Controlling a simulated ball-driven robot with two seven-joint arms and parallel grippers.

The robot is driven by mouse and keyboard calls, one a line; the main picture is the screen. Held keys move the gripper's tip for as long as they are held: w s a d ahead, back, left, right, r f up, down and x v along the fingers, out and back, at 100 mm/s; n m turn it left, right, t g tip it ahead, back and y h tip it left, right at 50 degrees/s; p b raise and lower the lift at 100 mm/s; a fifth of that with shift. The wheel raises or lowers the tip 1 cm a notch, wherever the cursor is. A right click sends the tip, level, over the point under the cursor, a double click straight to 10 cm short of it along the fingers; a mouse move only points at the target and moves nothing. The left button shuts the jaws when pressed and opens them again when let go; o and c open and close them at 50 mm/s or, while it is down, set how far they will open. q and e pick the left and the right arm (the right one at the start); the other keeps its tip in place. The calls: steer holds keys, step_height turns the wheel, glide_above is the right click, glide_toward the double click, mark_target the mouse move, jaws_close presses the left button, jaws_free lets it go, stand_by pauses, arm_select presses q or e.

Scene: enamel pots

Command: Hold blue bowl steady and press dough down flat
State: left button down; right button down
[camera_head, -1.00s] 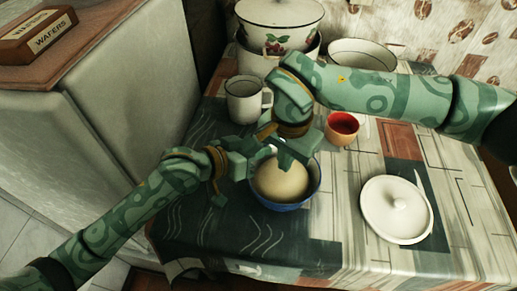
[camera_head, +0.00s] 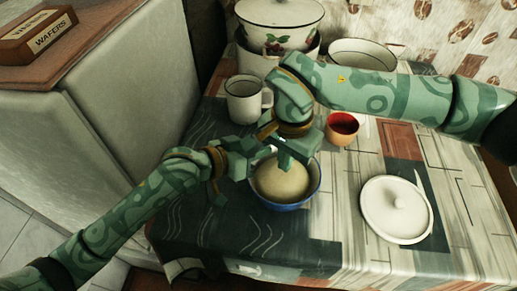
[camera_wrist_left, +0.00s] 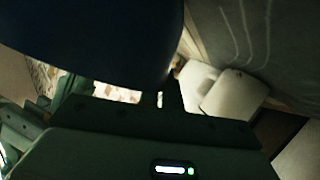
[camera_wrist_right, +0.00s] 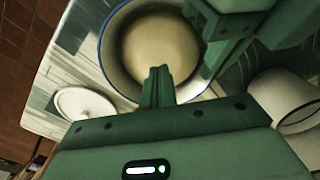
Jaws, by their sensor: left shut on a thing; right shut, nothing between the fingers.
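The blue bowl (camera_head: 287,207) stands on the table with a pale, rounded lump of dough (camera_head: 281,184) inside. My left gripper (camera_head: 262,151) is shut on the bowl's rim at its far left side; the bowl's dark blue wall (camera_wrist_left: 95,40) fills the top of the left wrist view. My right gripper (camera_head: 286,161) is shut and empty, pointing down over the far part of the bowl. In the right wrist view its closed fingers (camera_wrist_right: 158,84) overlap the dough (camera_wrist_right: 160,48); I cannot tell whether they touch it. The grippers hide the bowl's far rim.
A white mug (camera_head: 243,101) stands behind the bowl, and a cup with a red inside (camera_head: 342,129) stands behind it to the right. A white lid (camera_head: 397,209) lies at right. Enamel pots (camera_head: 279,25) stand at the back. The table front (camera_head: 310,254) is clear.

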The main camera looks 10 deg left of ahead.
arm_select(q)
steer(key=shift+s+f, duration=0.15)
steer(key=shift+f, duration=0.2)
arm_select(e)
steer(key=shift+f, duration=2.35)
stand_by(0.4)
steer(key=shift+r, duration=4.1)
arm_select(q)
steer(key=c, duration=1.5)
jaws_free()
steer(key=shift+r, duration=0.1)
